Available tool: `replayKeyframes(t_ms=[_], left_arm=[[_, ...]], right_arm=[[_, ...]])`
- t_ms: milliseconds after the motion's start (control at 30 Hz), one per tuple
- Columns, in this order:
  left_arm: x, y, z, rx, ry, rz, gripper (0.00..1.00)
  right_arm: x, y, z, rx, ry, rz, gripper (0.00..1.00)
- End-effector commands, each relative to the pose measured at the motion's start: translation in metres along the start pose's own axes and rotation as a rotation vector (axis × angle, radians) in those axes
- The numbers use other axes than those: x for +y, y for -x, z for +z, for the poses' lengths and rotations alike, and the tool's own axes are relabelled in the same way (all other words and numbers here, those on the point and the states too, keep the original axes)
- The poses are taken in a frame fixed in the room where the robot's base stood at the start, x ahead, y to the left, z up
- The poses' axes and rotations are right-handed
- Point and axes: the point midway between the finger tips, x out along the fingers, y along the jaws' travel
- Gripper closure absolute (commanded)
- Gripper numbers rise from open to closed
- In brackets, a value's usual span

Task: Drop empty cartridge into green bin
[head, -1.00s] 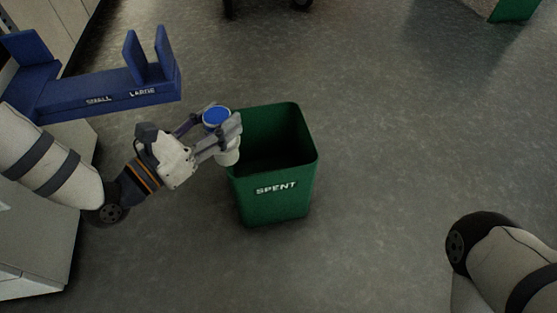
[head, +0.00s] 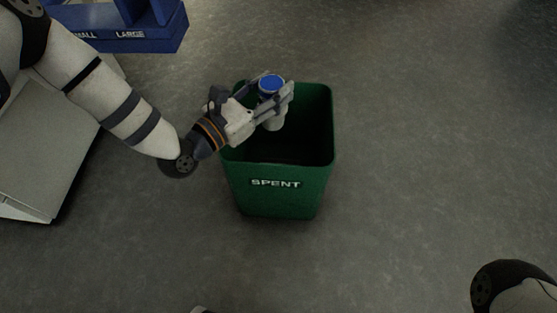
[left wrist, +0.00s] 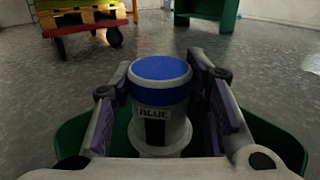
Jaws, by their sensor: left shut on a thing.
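The cartridge (head: 271,85) is a white cylinder with a blue top, and it is upright. My left gripper (head: 272,98) is shut on it and holds it over the opening of the green bin (head: 277,187), which is marked SPENT. In the left wrist view the cartridge (left wrist: 159,97) stands between the two fingers, with a label that seems to read BLUE. The green bin's rim (left wrist: 270,140) shows below and to both sides of the gripper. The inside of the bin is dark. My right gripper is out of view; only part of that arm shows at the lower right.
The floor around the bin is clear. A cart with a pallet (left wrist: 82,18) and a green stand (left wrist: 206,10) show farther off in the left wrist view.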

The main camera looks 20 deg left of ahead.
Motion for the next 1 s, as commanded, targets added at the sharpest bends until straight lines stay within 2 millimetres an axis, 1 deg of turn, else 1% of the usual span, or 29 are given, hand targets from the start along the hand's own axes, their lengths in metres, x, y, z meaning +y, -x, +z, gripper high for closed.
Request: replayKeyframes(t_ms=[33,100,200,367,400,500,733,833,867,933,1000], left_arm=[[0.000,0.000,-0.015,0.004,0.001,-0.001,0.91],[0.000,0.000,-0.022,0.003,0.001,-0.002,0.91],[0.000,0.000,-0.025,0.000,0.000,-0.002,0.91],[0.000,0.000,-0.022,-0.002,-0.001,-0.001,0.91],[0.000,0.000,-0.022,-0.002,-0.001,-0.001,0.56],[0.000,0.000,-0.022,-0.002,-0.001,-0.001,0.35],[0.000,0.000,-0.023,-0.001,-0.001,-0.001,0.35],[0.000,0.004,-0.023,0.001,0.000,-0.001,0.35],[0.000,0.007,-0.024,0.002,0.000,0.000,0.35],[0.001,0.020,-0.024,0.004,0.001,0.001,0.35],[0.001,0.039,-0.024,0.004,0.002,0.002,0.35]], right_arm=[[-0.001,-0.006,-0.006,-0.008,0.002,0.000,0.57],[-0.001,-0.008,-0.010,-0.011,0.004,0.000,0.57],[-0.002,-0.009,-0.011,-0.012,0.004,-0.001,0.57],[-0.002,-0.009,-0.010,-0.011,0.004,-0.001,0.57],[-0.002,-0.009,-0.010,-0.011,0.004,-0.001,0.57],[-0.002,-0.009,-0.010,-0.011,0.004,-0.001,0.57],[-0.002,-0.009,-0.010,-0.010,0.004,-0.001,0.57],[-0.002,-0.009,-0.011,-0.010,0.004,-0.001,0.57],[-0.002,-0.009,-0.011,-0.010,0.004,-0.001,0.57],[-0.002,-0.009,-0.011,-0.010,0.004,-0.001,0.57],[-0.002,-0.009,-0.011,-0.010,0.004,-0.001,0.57]])
